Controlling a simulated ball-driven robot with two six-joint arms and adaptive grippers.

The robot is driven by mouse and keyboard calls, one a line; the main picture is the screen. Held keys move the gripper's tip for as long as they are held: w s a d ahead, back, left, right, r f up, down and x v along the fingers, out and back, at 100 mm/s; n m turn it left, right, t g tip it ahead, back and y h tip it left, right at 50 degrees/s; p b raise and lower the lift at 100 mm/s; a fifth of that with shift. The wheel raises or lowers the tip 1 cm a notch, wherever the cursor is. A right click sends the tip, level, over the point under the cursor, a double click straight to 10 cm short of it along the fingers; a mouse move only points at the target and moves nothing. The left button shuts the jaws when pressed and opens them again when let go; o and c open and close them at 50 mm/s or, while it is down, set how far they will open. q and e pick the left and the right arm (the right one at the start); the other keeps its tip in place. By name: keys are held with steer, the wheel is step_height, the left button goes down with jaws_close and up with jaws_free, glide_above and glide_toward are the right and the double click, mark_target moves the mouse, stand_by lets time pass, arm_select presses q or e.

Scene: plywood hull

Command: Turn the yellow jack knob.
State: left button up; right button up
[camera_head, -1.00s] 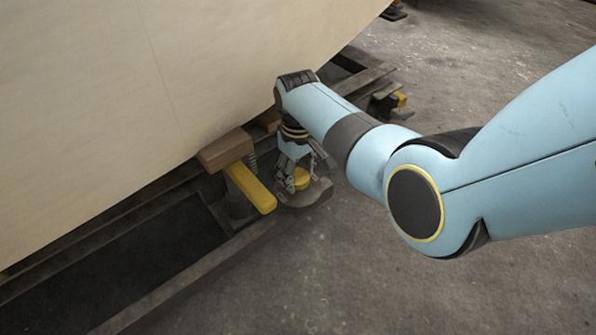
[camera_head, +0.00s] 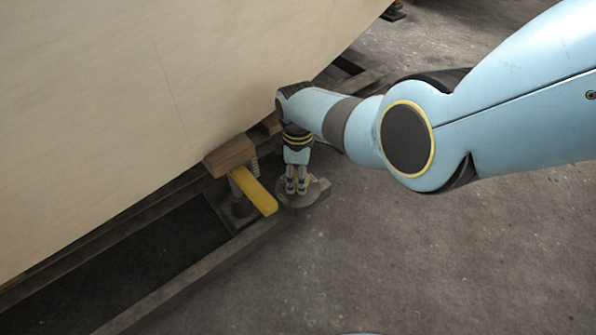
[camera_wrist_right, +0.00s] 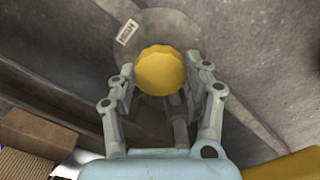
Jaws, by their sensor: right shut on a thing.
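The yellow jack knob (camera_wrist_right: 160,70) is round with a scalloped edge and sits on a grey round plate (camera_wrist_right: 117,45) with a small white label. My right gripper (camera_wrist_right: 160,66) points down at the knob and is shut on it, one finger on each side in the right wrist view. In the head view my right gripper (camera_head: 297,188) stands over the plate, and its fingers hide most of the knob. My left gripper is not in view.
A yellow bar (camera_head: 256,193) juts out just left of the gripper, below a brown wooden block (camera_head: 229,155). The pale plywood hull (camera_head: 110,110) overhangs at the left. A dark rail (camera_head: 170,285) runs along the floor. The concrete floor (camera_head: 430,260) at right is clear.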

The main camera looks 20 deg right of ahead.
steer(key=n, duration=0.4)
steer(key=shift+n+p, duration=0.3)
steer(key=shift+p, duration=0.05)
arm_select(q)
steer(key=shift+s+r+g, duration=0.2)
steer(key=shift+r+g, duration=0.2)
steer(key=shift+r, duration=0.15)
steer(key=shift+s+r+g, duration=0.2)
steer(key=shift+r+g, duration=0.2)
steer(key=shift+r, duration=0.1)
arm_select(e)
steer(key=shift+n, duration=2.2)
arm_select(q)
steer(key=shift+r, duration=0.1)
arm_select(e)
steer(key=o, duration=1.2)
step_height(320, 180, up, 12)
steer(key=shift+f, duration=0.1)
